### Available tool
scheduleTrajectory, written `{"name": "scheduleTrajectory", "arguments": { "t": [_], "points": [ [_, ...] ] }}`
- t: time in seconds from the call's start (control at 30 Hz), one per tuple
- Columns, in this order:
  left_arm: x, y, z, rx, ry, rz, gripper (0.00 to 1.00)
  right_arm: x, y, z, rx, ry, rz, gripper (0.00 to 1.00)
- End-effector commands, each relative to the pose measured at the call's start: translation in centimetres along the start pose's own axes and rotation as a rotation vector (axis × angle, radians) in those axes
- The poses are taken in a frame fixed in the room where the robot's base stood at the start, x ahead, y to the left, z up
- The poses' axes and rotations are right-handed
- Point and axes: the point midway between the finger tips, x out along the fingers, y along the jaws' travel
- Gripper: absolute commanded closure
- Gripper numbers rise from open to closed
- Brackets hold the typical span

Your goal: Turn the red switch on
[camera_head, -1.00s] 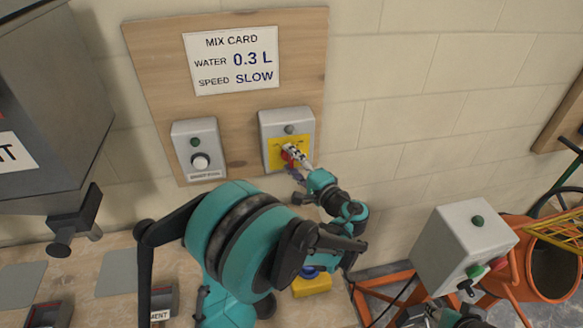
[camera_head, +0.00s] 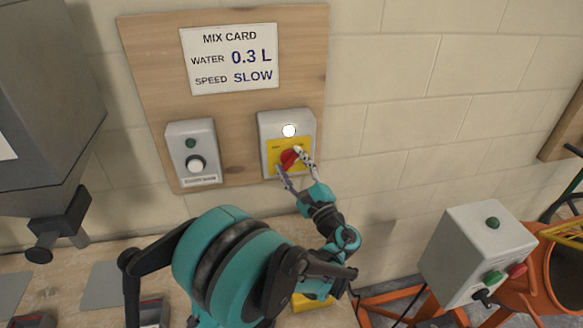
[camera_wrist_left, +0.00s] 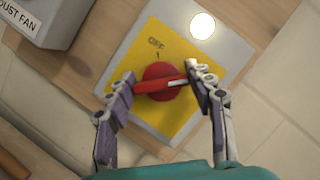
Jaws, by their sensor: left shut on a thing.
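The red switch (camera_head: 289,157) is a rotary knob on a yellow plate (camera_head: 272,149) of a grey box (camera_head: 268,126) on the wall board. It also shows in the left wrist view (camera_wrist_left: 158,76), with its handle lying crosswise, turned away from the "OFF" mark (camera_wrist_left: 156,43). A round lamp (camera_head: 289,130) above the knob glows white, and it shows in the left wrist view too (camera_wrist_left: 202,26). My left gripper (camera_head: 290,164) has its fingers at both ends of the handle, shut on the knob. My right gripper is out of view.
A second grey box (camera_head: 191,140) with a black-and-white knob, labelled dust fan, is left of the switch box. A mix card (camera_head: 232,59) hangs above. A grey control box (camera_head: 472,248) on an orange machine stands at the right. The wall between is clear.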

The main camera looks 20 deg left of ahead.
Motion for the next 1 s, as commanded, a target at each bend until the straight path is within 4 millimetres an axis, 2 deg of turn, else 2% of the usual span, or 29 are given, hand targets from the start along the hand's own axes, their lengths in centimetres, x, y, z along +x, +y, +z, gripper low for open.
{"name": "scheduleTrajectory", "arguments": {
  "t": [0.63, 0.67, 0.73, 1.0],
  "points": [
    [-0.02, 0.06, -0.04, 0.049, 0.002, -0.019, 0.76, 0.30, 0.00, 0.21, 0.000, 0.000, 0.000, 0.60],
    [-0.02, 0.06, -0.04, 0.049, 0.002, -0.019, 0.45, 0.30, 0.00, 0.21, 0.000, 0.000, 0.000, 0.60],
    [-0.02, 0.06, -0.04, 0.049, 0.002, -0.019, 0.26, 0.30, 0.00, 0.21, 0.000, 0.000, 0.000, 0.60],
    [-0.01, 0.02, -0.02, 0.048, 0.001, -0.020, 0.26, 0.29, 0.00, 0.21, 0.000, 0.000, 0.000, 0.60]
  ]
}}
